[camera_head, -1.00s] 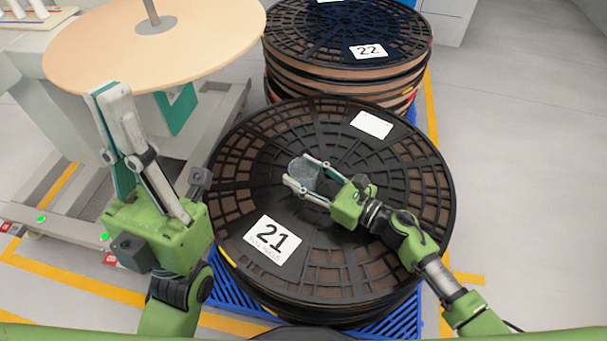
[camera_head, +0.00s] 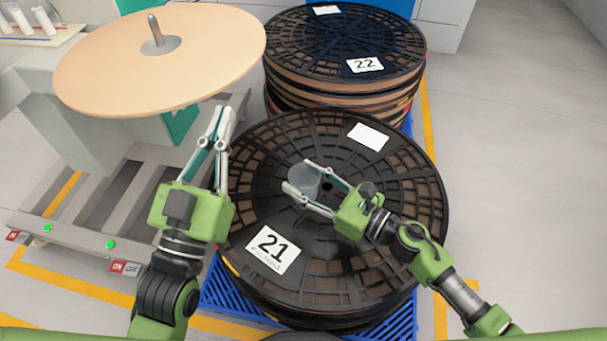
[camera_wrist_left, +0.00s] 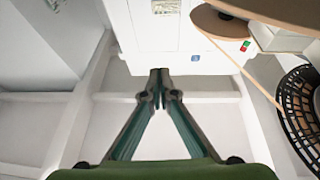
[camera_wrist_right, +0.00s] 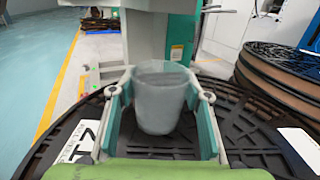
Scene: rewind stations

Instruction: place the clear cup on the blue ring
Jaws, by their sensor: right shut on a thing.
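The clear cup (camera_head: 303,181) is a greyish, see-through tumbler over the top of the black reel labelled 21. My right gripper (camera_head: 296,176) is shut on it, one finger on each side. In the right wrist view the cup (camera_wrist_right: 160,98) stands upright between the fingers. I cannot tell whether its base touches the reel. My left gripper (camera_head: 222,112) is shut and empty, left of the reel and in front of the tan disc. Its fingertips meet in the left wrist view (camera_wrist_left: 159,76). I see no blue ring in any view.
Reel 21 (camera_head: 385,228) lies on a blue pallet (camera_head: 232,292). A stack of reels (camera_head: 345,50) labelled 22 stands behind it. A machine with a tan disc (camera_head: 200,50) on a spindle is at the left. The floor (camera_head: 520,150) to the right is clear.

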